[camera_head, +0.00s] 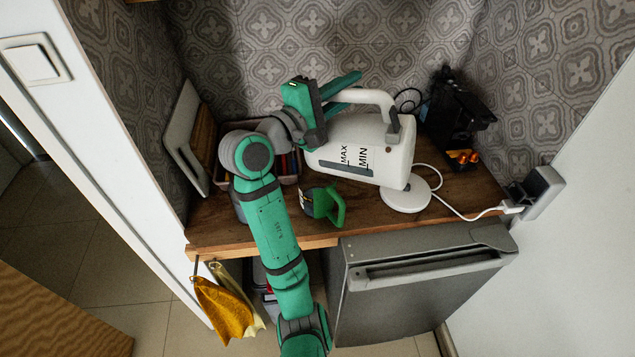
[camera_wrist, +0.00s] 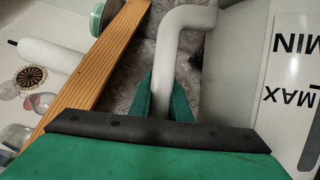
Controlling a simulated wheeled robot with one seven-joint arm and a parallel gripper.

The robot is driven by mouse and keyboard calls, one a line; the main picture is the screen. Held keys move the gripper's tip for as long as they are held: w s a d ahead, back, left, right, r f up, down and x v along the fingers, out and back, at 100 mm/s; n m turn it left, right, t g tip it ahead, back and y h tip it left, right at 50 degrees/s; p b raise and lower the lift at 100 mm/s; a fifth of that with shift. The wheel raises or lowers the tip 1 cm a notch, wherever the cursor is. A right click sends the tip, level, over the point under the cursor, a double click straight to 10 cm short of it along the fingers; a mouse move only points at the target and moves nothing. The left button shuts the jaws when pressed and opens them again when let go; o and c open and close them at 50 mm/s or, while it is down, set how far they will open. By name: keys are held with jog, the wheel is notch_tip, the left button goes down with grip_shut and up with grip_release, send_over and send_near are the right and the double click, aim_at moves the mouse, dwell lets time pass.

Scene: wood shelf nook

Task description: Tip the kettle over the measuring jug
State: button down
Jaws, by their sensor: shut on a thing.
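The white kettle (camera_head: 385,140) is tilted far over in the head view, its bottom end to the right and its top end to the left, raised above the shelf. Its MAX/MIN window faces the camera, and it also shows in the wrist view (camera_wrist: 235,70). My gripper (camera_head: 342,92) is shut on the kettle's handle (camera_wrist: 175,45), with green fingers on either side of it. A small green jug with a handle (camera_head: 334,207), which appears to be the measuring jug, stands on the shelf below the kettle's left end. Whether anything flows is not visible.
The round white kettle base (camera_head: 406,197) sits right of the jug, its cable running to a wall socket (camera_head: 537,190). A black coffee machine (camera_head: 455,108) stands at the back right. Boards (camera_head: 184,135) lean at the left. Cloths (camera_head: 222,310) hang below the shelf edge.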

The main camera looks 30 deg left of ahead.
jog(key=shift+a+r+n+t, duration=0.15)
jog(key=shift+a+n, duration=0.15)
jog(key=shift+a, duration=0.2)
jog(key=shift+a+r+n+t, duration=0.15)
jog(key=shift+a+n, duration=0.15)
jog(key=shift+a, duration=0.15)
dwell(0.4)
jog(key=shift+a+f+n, duration=0.3)
jog(key=shift+a+f, duration=0.2)
jog(key=shift+f, duration=0.3)
dwell(0.8)
